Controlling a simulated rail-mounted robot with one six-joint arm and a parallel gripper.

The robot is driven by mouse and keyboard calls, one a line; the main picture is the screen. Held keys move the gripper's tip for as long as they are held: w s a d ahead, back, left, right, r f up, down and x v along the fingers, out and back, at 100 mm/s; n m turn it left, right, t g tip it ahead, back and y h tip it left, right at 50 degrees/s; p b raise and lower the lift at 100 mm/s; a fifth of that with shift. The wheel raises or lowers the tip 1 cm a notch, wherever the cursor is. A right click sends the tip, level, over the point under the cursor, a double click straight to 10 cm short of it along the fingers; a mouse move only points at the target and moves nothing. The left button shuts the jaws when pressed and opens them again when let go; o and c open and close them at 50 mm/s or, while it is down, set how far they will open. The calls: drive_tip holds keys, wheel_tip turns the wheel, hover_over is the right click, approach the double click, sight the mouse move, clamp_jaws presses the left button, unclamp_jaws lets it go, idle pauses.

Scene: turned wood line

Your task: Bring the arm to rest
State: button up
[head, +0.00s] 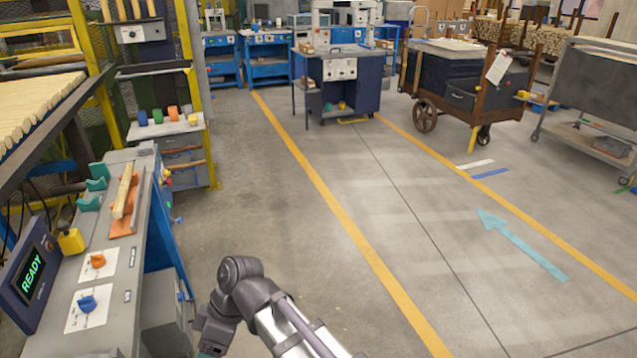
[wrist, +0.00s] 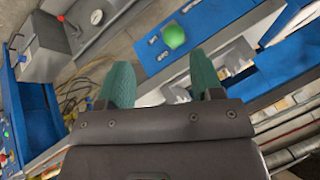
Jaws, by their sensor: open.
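My gripper (wrist: 162,88) shows in the wrist view with its two green fingers apart and nothing between them. Behind the fingers are blue machine panels, a green button (wrist: 173,35) and a round gauge (wrist: 97,17). In the head view my arm (head: 255,300) is bent low at the bottom, just right of the grey workbench (head: 127,258). The gripper end is at the bottom edge of that view, and its fingers are mostly cut off there.
A wooden cart (head: 465,85) stands at the back right.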

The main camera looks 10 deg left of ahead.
drive_tip(key=w+d+r+m+t+h+p, duration=0.1)
drive_tip(key=w+d+m+t+p, duration=0.15)
drive_tip(key=w+d+m, duration=0.5)
drive_tip(key=w+d+r+m+t+h+p, duration=0.1)
drive_tip(key=w+d+r+m+t+p, duration=0.2)
drive_tip(key=d, duration=0.7)
drive_tip(key=w+d+r+m+p, duration=0.1)
drive_tip(key=d+m+p, duration=0.1)
drive_tip(key=d, duration=0.6)
drive_tip(key=w+d+r+m+h+p, duration=0.1)
drive_tip(key=d+m, duration=0.3)
drive_tip(key=d, duration=0.5)
drive_tip(key=w+d+r+m+h+p, duration=0.1)
drive_tip(key=w+d+r+m+p, duration=0.1)
drive_tip(key=d, duration=0.6)
drive_tip(key=shift+d+r+m+p, duration=0.3)
drive_tip(key=shift+d+m+p, duration=0.15)
drive_tip(key=shift+m, duration=0.3)
